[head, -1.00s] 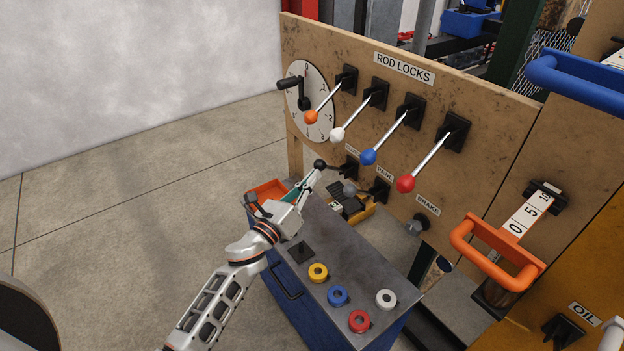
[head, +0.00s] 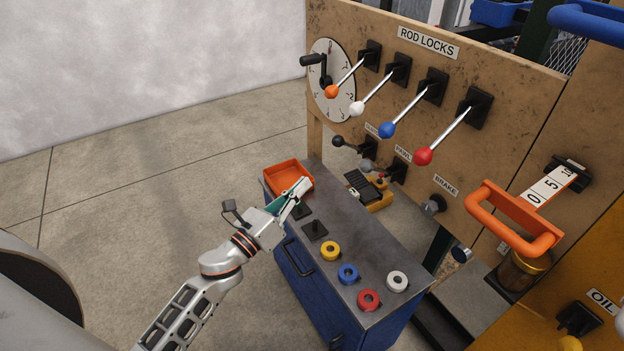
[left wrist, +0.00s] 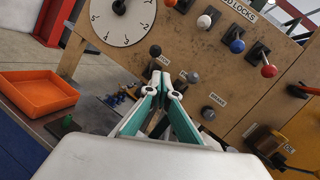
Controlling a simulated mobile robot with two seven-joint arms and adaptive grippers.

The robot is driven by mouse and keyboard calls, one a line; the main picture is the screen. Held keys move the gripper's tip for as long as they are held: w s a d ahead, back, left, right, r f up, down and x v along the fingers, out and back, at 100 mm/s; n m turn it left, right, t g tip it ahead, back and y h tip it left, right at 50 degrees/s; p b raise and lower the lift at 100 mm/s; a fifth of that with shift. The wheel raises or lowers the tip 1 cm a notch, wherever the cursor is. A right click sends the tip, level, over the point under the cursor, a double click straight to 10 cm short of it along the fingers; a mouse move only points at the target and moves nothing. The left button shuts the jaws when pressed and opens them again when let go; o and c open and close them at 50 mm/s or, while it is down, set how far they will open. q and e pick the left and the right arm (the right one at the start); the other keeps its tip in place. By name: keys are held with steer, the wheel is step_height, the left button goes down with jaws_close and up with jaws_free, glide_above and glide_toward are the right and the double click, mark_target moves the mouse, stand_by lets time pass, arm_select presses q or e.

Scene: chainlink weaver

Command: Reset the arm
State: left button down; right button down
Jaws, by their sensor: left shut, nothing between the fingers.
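My left gripper (head: 302,187) is shut and empty. In the head view it is over the back left part of the blue cart's grey top (head: 352,233), beside the orange tray (head: 289,176). In the left wrist view its fingertips (left wrist: 165,84) are together, pointing toward the wooden panel (left wrist: 190,65). The black-knobbed lever (head: 339,141) stands beyond the fingertips, apart from them in the head view. My right gripper is not in view.
Rod lock levers with orange (head: 331,92), white (head: 357,108), blue (head: 387,130) and red (head: 424,156) knobs jut from the panel. Yellow (head: 330,250), blue (head: 348,273), red (head: 368,299) and white (head: 397,281) rings lie on the cart. Open floor (head: 150,200) is at left.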

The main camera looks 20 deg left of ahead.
arm_select(q)
steer(key=shift+s+a, duration=0.2)
steer(key=shift+s, duration=0.15)
steer(key=s+d+f+n+g+y, duration=0.1)
steer(key=s+f+n+g, duration=0.3)
steer(key=s+f+n, duration=0.7)
steer(key=s+d+f+n+g+y, duration=0.2)
steer(key=s+f+n+g+y, duration=0.1)
steer(key=s+f+n, duration=0.8)
step_height(320, 180, down, 4)
steer(key=n+g, duration=0.1)
steer(key=n, duration=0.8)
steer(key=shift+s+d+f, duration=0.2)
steer(key=shift+s+d, duration=0.1)
steer(key=shift+s, duration=0.1)
